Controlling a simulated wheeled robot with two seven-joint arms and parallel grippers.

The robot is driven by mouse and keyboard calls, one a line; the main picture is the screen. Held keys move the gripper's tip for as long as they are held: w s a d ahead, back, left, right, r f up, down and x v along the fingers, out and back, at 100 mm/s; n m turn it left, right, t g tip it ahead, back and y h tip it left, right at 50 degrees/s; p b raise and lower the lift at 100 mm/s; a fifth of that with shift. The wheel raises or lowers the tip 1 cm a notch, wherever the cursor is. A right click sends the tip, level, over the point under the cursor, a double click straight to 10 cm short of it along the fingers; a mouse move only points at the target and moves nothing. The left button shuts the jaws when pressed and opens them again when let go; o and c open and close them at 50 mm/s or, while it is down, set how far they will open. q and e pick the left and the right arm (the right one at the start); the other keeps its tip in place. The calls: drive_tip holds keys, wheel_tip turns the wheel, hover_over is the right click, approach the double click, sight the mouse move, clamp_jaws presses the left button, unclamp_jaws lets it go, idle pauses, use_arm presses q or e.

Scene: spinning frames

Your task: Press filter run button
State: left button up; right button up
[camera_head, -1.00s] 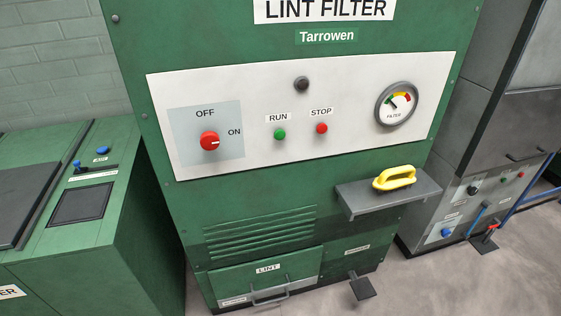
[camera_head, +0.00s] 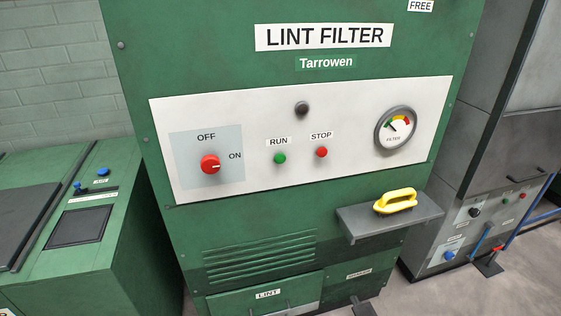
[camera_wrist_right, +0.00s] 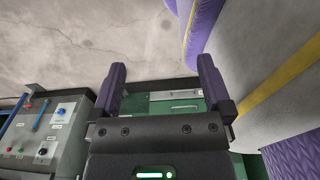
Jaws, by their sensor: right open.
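The green RUN button (camera_head: 280,158) sits on the pale control panel (camera_head: 340,120) of the green lint filter cabinet (camera_head: 230,60). The red STOP button (camera_head: 321,152) is to its right. To its left is a red rotary knob (camera_head: 210,164) between OFF and ON labels, its white mark pointing right toward ON. A dark round lamp or knob (camera_head: 302,108) is above the buttons. My right gripper (camera_wrist_right: 162,75) is open and empty in the right wrist view, with floor and a low part of a green machine beyond it. Neither gripper shows in the head view.
A shelf (camera_head: 410,216) with a yellow handled object (camera_head: 395,201) juts out below the panel at right. A filter gauge (camera_head: 396,129) is above it. A green machine (camera_head: 130,230) stands left, a grey one (camera_head: 500,150) right. The space before the panel looks clear.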

clamp_jaws()
idle(0.5)
idle(1.3)
